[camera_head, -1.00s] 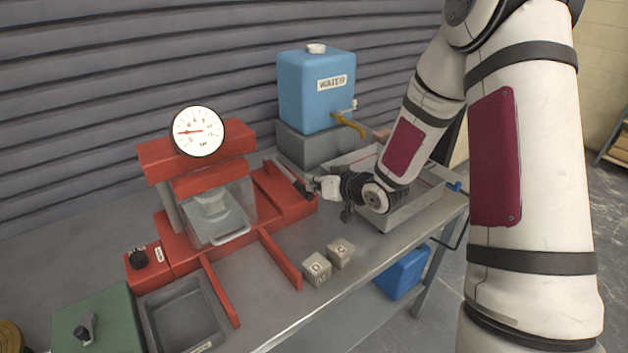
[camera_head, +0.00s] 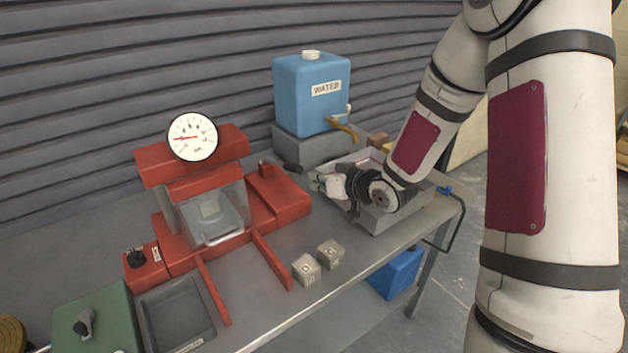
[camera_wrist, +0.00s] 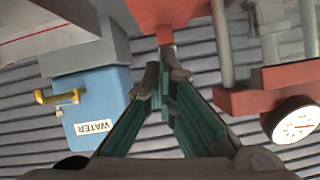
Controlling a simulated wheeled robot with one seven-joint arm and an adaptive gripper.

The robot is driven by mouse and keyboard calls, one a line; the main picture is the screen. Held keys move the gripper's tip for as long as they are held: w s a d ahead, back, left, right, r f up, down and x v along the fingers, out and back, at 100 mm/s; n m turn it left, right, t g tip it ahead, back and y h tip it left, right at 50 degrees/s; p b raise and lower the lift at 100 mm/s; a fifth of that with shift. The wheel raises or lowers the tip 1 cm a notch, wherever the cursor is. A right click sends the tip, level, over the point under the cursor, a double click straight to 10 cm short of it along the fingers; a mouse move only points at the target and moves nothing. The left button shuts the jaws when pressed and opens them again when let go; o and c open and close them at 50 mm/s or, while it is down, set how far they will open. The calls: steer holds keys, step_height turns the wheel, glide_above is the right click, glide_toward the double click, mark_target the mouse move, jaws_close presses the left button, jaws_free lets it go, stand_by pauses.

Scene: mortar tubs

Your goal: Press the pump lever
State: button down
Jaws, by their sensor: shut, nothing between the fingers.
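The red press (camera_head: 190,178) with a round dial gauge (camera_head: 193,137) stands on the bench. Its pump block (camera_head: 285,200) is on the right side. The pump lever (camera_head: 285,166) runs rightward from a post on the block, close to level, with a dark grip at its outer end. My gripper (camera_head: 314,179) is shut and empty just right of the grip; I cannot tell whether they touch. In the wrist view my shut fingertips (camera_wrist: 163,82) point at the red block (camera_wrist: 172,14); the lever is not clearly seen there.
The blue water tank (camera_head: 312,92) with a brass tap stands behind on a grey block. A grey tray (camera_head: 390,218) lies beneath my wrist. Two small stone cubes (camera_head: 306,269) (camera_head: 331,254) sit in front. A green box (camera_head: 97,322) and dark pan (camera_head: 177,315) are at front left.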

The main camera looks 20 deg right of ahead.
steer(key=s+d+r, duration=0.1)
steer(key=s+d, duration=0.1)
steer(key=s, duration=0.3)
steer(key=shift+s+d, duration=0.2)
steer(key=shift+r, duration=0.15)
stand_by(1.1)
